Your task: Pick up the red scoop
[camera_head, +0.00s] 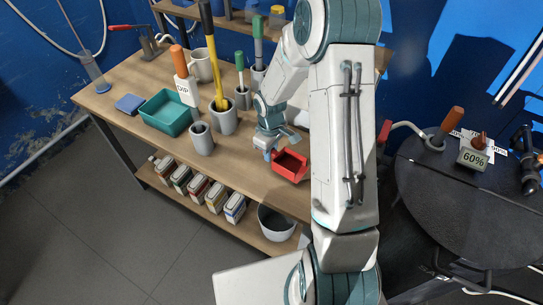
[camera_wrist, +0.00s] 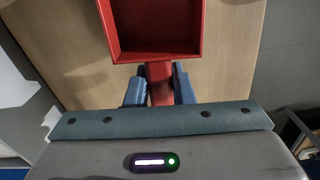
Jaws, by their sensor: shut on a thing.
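The red scoop (camera_head: 290,165) is at the front edge of the wooden bench, right of the middle, with its open box-shaped bowl facing up. In the wrist view its bowl (camera_wrist: 155,52) fills the upper middle, and its short handle (camera_wrist: 160,84) runs down between the blue fingers. My gripper (camera_head: 272,150) is shut on the handle; the fingers also show in the wrist view (camera_wrist: 160,90), one on each side of it. I cannot tell whether the scoop touches the bench top or is just above it.
Left of the scoop on the bench (camera_head: 135,83) stand a grey cup (camera_head: 202,138), a larger pot (camera_head: 222,118) with yellow handles, and a teal tray (camera_head: 166,112). Several cartons and a white bucket (camera_head: 277,222) are on the lower shelf. A dark round table (camera_head: 470,215) is at right.

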